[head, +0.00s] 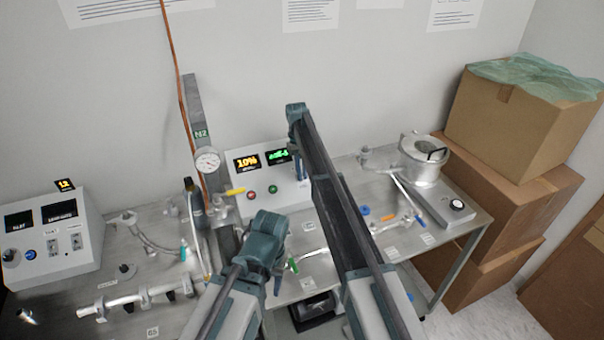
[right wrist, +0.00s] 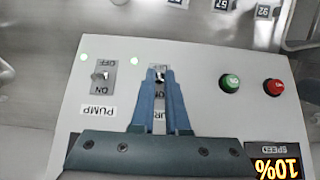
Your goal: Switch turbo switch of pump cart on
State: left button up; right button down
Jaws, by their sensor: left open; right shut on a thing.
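The grey control box (head: 262,190) of the pump cart stands against the back wall in the head view. The right wrist view shows its panel (right wrist: 205,115) upside down. My right gripper (right wrist: 160,76) is shut on the turbo switch (right wrist: 160,73), whose label is partly covered by the fingers. The pump switch (right wrist: 100,76) is beside it, with OFF and ON marks. A green light shows near each switch. In the head view my right gripper (head: 301,172) reaches the box's right part. My left gripper (head: 268,252) is open and empty, in front of the box.
A gauge (head: 207,160), metal pipes (head: 140,297) and another control box (head: 52,235) are left. A metal chamber (head: 423,160) and cardboard boxes (head: 515,125) stand right.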

jog(key=c, duration=0.9)
grip_release()
jog(key=shift+r, duration=0.15)
